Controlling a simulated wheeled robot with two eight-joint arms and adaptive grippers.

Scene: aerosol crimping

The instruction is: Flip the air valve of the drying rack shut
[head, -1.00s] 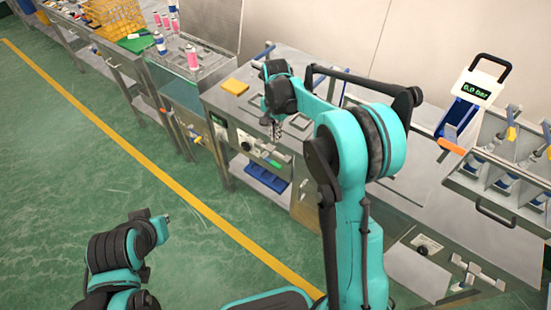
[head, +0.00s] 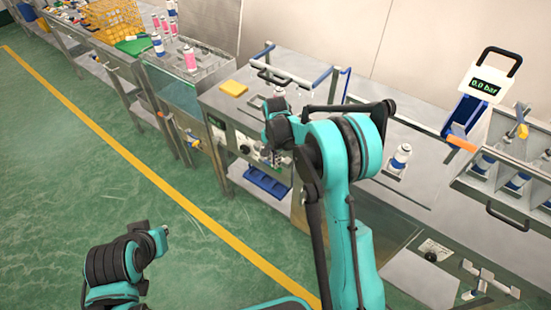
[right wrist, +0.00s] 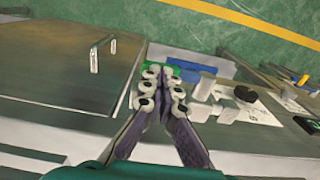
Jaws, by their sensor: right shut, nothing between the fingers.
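The front of the middle steel station carries a white valve plate (head: 245,146) with a black knob. It also shows in the right wrist view (right wrist: 258,112), with the black knob (right wrist: 245,94). A green handle (right wrist: 155,69) shows at the fingertips in the right wrist view; the fingers partly cover it, so I cannot tell its exact angle or whether they touch it. My right gripper (head: 272,158) is at the station's front, fingers together and empty, as the right wrist view shows (right wrist: 165,72). My left arm shows at lower left; its gripper is not in view.
A blue tray (head: 267,183) lies on the shelf below. A pressure display (head: 485,87) appears to read 0.0 bar. A yellow pad (head: 233,88) and a bottle (head: 400,158) are on the steel tops. The green floor in front is clear.

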